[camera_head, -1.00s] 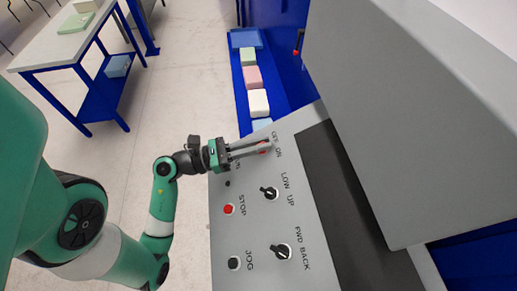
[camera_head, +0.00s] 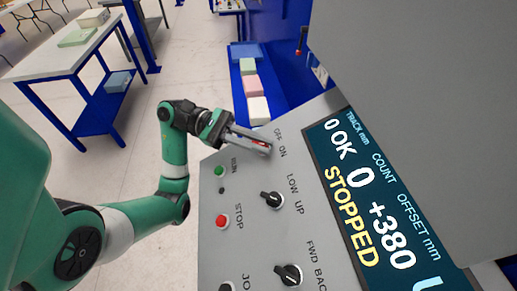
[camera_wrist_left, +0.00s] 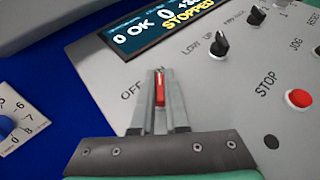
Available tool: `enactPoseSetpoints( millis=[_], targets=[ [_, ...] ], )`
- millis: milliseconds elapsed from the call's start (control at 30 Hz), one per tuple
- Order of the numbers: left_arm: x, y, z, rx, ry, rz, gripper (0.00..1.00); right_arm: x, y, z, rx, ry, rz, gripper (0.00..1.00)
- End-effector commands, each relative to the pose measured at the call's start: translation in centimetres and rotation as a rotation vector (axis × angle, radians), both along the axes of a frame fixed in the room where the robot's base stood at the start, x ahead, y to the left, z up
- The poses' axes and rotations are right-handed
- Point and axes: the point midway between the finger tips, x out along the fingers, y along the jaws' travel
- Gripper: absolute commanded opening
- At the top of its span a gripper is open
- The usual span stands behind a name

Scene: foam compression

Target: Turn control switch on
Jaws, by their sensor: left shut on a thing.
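The control switch (camera_wrist_left: 160,90) is a small red-handled knob at the OFF/ON label on the sloped grey control panel (camera_head: 240,250). My left gripper (camera_head: 262,146) is shut on it, with one finger on each side of the red handle. In the left wrist view the gripper's fingers (camera_wrist_left: 160,100) point straight up the picture, and the OFF label shows to their left. The ON label is beside the fingertips in the head view. The display (camera_head: 365,200) is lit and reads STOPPED. My right gripper is not in view.
Nearby on the panel are the LOW/UP knob (camera_head: 272,200), the FWD/BACK knob (camera_head: 289,274), a green RUN button (camera_head: 219,171) and a red STOP button (camera_head: 222,221). A blue tray with coloured foam blocks (camera_head: 251,86) lies behind. A grey housing (camera_head: 410,90) overhangs the right side.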

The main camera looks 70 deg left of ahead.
Motion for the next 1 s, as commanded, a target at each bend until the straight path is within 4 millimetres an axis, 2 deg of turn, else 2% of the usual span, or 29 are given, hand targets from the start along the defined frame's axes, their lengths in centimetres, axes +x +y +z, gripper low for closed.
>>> enactPoseSetpoints(
  millis=[100, 567, 600, 733, 1000],
  targets=[
    [0.01, 0.03, -0.20, 0.014, 0.001, -0.020, 0.00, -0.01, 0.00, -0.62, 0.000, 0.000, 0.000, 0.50],
    [-0.02, -0.04, -0.02, 0.019, 0.000, -0.031, 0.00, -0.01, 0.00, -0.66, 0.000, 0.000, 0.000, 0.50],
    [-0.03, -0.04, -0.01, 0.020, -0.001, -0.031, 0.17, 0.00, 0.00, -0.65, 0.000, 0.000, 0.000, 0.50],
    [-0.02, -0.04, 0.01, 0.019, -0.002, -0.032, 0.41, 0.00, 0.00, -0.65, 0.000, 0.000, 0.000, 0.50],
    [-0.04, -0.01, 0.01, 0.018, -0.001, -0.031, 0.42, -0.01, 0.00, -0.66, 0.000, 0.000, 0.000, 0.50]
  ],
)
